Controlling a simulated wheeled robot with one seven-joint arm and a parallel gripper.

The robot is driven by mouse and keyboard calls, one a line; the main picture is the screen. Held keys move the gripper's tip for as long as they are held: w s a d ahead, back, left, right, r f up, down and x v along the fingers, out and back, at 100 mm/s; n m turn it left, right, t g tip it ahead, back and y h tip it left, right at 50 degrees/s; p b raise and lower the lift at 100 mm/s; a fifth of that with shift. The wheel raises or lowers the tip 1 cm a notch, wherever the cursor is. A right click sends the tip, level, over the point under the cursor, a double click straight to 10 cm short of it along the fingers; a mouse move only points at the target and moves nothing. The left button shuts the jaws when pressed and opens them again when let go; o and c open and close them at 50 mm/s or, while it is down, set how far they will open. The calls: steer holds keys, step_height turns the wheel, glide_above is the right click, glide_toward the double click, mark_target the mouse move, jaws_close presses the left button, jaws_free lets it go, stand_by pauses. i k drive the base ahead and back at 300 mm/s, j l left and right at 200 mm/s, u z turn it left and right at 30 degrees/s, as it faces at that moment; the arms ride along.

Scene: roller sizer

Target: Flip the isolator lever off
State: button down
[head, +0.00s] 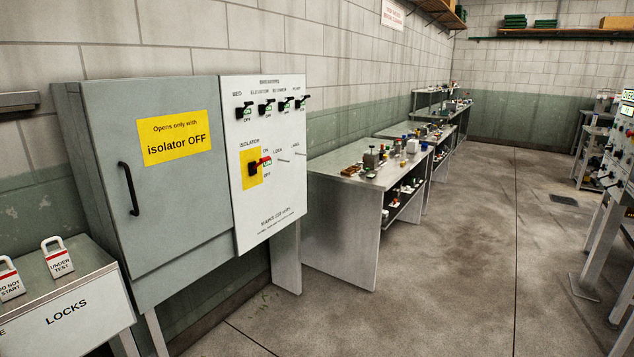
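The isolator lever (264,161) is a red-tipped handle on a dark base, set on a yellow plate (251,181) on the white panel (241,203). It sticks out to the right, tilted slightly up. The words ON and OFF stand above and below it; I cannot tell for sure which position it is in. The panel joins a grey cabinet whose door (185,220) is closed and bears a yellow label (172,138) reading "Opens only with isolator OFF". My gripper is not in view.
Several small black switches (265,108) line the panel's top. A locks box (62,305) with white padlocks (57,258) stands at the lower left. Cluttered benches (342,222) run along the wall to the right. The floor (430,270) in the middle is clear.

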mark_target(267, 157)
steer(key=i+l, duration=0.15)
steer(key=i, duration=0.7)
steer(key=i+l+z, duration=0.1)
steer(key=i, duration=0.75)
steer(key=i+l+u, duration=0.25)
steer(key=i+u, duration=0.2)
steer(key=i+l+u, duration=0.9)
steer(key=l, duration=0.1)
